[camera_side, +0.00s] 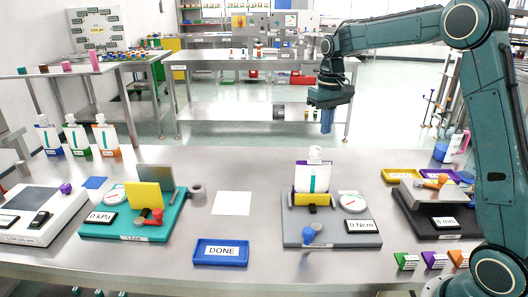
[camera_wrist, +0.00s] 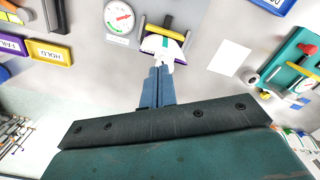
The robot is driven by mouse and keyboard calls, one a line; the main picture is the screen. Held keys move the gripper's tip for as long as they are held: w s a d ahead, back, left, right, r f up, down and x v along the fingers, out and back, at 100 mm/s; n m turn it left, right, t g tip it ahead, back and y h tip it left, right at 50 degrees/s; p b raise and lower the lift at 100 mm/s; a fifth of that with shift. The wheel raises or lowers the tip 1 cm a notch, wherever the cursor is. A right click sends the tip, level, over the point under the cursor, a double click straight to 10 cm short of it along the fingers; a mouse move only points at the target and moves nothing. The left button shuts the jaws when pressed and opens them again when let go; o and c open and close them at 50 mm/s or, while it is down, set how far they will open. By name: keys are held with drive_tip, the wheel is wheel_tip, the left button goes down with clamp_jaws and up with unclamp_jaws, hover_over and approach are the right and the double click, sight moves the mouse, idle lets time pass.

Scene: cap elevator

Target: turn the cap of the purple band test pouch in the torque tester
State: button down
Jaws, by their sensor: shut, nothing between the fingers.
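The purple band test pouch (camera_side: 305,177) stands upright in the torque tester (camera_side: 292,238), behind a yellow clamp plate (camera_side: 310,199). Its white cap (camera_side: 315,155) is on top. My gripper (camera_side: 326,131) is shut and empty, pointing down above and apart from the cap. In the wrist view my shut fingers (camera_wrist: 160,70) overlap the near end of the pouch (camera_wrist: 162,48), so the cap is partly hidden there.
A teal leak tester (camera_side: 130,228) with a yellow plate stands left. A white sheet (camera_side: 231,203) and a blue DONE tray (camera_side: 220,252) lie between the testers. Several capped pouches (camera_side: 76,137) stand at far left. A dark scale (camera_side: 432,218) and yellow tray (camera_side: 401,175) are right.

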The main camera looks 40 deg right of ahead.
drive_tip(key=shift+f, duration=0.1)
wheel_tip(320, 180, down, 7)
idle(0.7)
drive_tip(key=shift+w+d, duration=0.1)
drive_tip(key=shift+w, duration=0.5)
idle(1.4)
idle(1.0)
drive_tip(key=shift+s+a, duration=0.3)
drive_tip(key=shift+s, duration=0.05)
drive_tip(key=shift+r, duration=0.2)
wheel_tip(320, 180, up, 6)
drive_tip(key=shift+f, duration=0.1)
idle(0.7)
